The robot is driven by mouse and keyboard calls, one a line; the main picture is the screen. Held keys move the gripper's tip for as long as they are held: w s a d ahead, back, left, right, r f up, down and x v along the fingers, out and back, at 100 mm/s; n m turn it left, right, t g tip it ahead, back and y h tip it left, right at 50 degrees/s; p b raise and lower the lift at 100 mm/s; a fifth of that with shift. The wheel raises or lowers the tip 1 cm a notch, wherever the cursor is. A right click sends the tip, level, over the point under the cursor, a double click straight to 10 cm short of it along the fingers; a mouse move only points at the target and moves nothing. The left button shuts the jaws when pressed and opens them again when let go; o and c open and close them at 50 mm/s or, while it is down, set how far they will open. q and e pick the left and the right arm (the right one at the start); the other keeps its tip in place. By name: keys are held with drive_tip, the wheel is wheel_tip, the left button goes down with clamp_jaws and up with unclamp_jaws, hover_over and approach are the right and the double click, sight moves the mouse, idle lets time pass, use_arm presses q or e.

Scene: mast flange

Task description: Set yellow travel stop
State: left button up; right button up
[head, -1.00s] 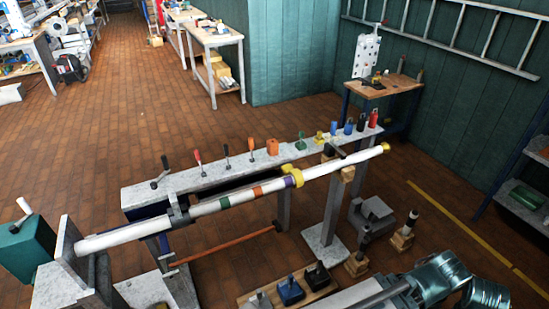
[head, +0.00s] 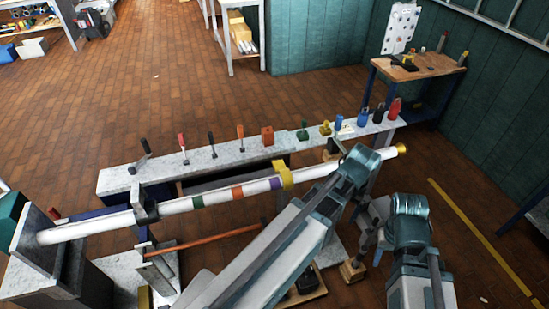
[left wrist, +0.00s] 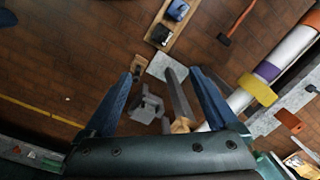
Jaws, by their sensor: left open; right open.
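The yellow travel stop (head: 286,174) is a collar around the long white bar (head: 200,201), just right of the purple band. It also shows in the left wrist view (left wrist: 257,90), at the right and outside my jaws. My left gripper (left wrist: 162,75) is open and empty. Its dark blue fingers frame a wood-topped post (left wrist: 178,110) and grey block below. In the head view, my left arm crosses in front of the bar's right part and hides its gripper. My right gripper (head: 433,275) is open, low at the right and apart from the stop; its fingers are hard to make out.
The grey shelf (head: 220,157) behind the bar carries levers and coloured pieces. An orange rod (head: 215,235) runs below the bar. A bench (head: 415,68) stands at the back right. A wooden board (left wrist: 165,30) with dark blocks shows in the left wrist view. Floor behind the shelf is clear.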

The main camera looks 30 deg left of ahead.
use_arm(q)
drive_tip(key=w+a+n, duration=0.2)
drive_tip(key=w+a, duration=0.4)
drive_tip(key=w, duration=0.1)
drive_tip(key=n+h, duration=0.1)
drive_tip(key=n, duration=0.8)
hover_over(279, 164)
drive_tip(key=shift+m, duration=0.3)
wheel_tip(279, 164, down, 14)
drive_tip(key=b, duration=1.3)
drive_tip(key=shift+r+b, duration=0.1)
drive_tip(key=shift+b, duration=0.3)
clamp_jaws()
